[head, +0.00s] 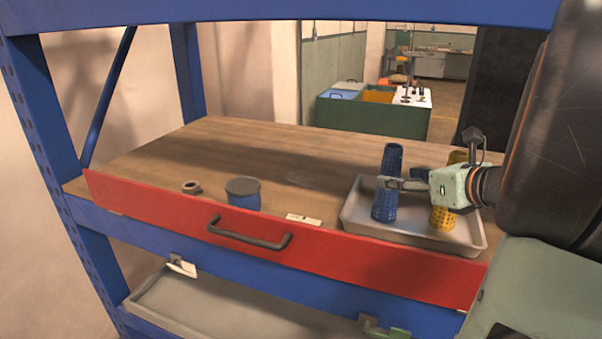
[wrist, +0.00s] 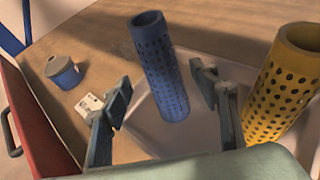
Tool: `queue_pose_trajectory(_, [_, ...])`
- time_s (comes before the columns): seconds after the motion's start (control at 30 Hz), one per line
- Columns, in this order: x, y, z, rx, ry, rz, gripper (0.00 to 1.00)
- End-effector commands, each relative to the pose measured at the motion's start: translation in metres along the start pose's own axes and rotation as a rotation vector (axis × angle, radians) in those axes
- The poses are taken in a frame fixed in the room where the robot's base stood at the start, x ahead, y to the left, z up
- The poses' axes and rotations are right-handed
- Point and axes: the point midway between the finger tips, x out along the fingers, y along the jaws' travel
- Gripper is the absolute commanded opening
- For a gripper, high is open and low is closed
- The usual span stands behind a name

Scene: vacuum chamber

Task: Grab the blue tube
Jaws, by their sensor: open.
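The blue tube (head: 385,205) is a perforated cylinder standing upright at the left part of a grey metal tray (head: 355,207). In the wrist view the blue tube (wrist: 163,75) rises between the two fingers. My gripper (head: 392,184) reaches in from the right at about the tube's mid-height. In the wrist view my gripper (wrist: 160,88) is open, with one finger on each side of the tube and a visible gap on both sides. A finger hides a small band of the tube in the head view.
A yellow perforated tube (wrist: 284,85) stands close to the right finger; it also shows in the head view (head: 443,217), partly behind my gripper. A blue lidded pot (head: 244,193), a nut (head: 192,187) and a small card (head: 303,220) lie left of the tray.

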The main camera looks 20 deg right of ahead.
Motion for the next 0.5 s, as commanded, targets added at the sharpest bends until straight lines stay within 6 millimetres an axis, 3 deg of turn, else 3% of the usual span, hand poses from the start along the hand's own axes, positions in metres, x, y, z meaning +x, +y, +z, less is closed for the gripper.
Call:
queue_pose_trajectory(0.4, [0.05,-0.001,-0.002,0.0,0.0,0.002,0.55])
queue_pose_trajectory(0.5, [0.052,-0.002,-0.001,0.001,0.0,0.0,0.55])
